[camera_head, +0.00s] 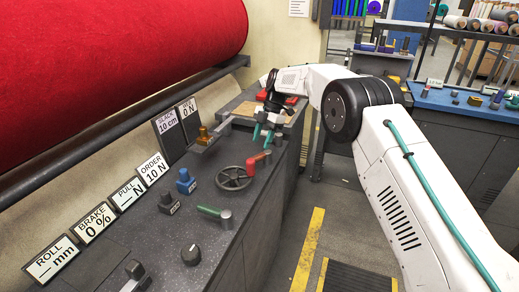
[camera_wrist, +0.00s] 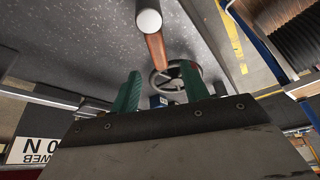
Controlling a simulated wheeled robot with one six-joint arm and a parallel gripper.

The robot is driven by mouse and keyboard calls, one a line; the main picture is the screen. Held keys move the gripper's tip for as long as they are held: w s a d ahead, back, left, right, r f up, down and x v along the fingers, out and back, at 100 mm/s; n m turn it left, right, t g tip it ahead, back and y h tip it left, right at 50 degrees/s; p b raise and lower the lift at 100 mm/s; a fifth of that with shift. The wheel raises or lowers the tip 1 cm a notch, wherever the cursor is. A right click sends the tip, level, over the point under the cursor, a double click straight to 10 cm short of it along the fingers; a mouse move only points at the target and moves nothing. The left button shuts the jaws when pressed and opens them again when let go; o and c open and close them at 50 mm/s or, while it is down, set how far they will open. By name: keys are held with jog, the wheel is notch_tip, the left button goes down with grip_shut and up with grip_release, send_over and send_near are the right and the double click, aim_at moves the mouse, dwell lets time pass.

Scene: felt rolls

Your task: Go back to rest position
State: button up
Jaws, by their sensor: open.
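My gripper (camera_head: 263,134) hangs over the far end of the dark console (camera_head: 215,243), its teal fingers pointing down. In the wrist view, the two green fingers of my gripper (camera_wrist: 160,71) stand apart with nothing held between them. A red lever (camera_head: 258,160) on the console lies just below and nearer than the fingers. The dark handwheel (camera_head: 235,177) is nearer still. The wheel also shows beyond the fingers in the wrist view (camera_wrist: 160,82). My arm reaches in from the right, its upper part bent over the aisle.
A big red felt roll (camera_head: 110,65) hangs at the left above a row of sign plates (camera_head: 92,224). A blue knob (camera_head: 186,181), a green handle (camera_head: 213,212) and a brass piece (camera_head: 204,136) stand on the console. A blue table (camera_head: 460,105) is at the right.

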jog(key=shift+w+d+r, duration=0.2)
jog(key=shift+r, duration=0.4)
jog(key=shift+r, duration=0.15)
jog(key=s+d+r+m+t+h, duration=0.1)
jog(key=s+d+r+m, duration=0.5)
jog(key=s+d+r, duration=0.4)
jog(key=s+d+r+m+t, duration=0.1)
jog(key=s+d+r+m, duration=0.5)
jog(key=s+d+r, duration=0.45)
jog(key=s+d+r+m+t, duration=0.1)
jog(key=s+d+m, duration=0.15)
jog(key=s, duration=0.35)
jog(key=s+d+r+m+h, duration=0.1)
jog(key=s+d+m, duration=0.15)
jog(key=s, duration=0.25)
jog(key=s+d+r+m+t, duration=0.1)
jog(key=s+m, duration=0.2)
jog(key=s, duration=0.3)
jog(key=s+d+f+m, duration=0.2)
jog(key=s+f+m, duration=0.1)
jog(key=s, duration=0.5)
jog(key=s+d+f+m+h, duration=0.1)
jog(key=s+d+f+m, duration=0.2)
jog(key=s, duration=0.5)
jog(key=shift+f+m+t, duration=0.3)
jog(key=shift+f+m, duration=0.1)
jog(key=shift+f, duration=0.5)
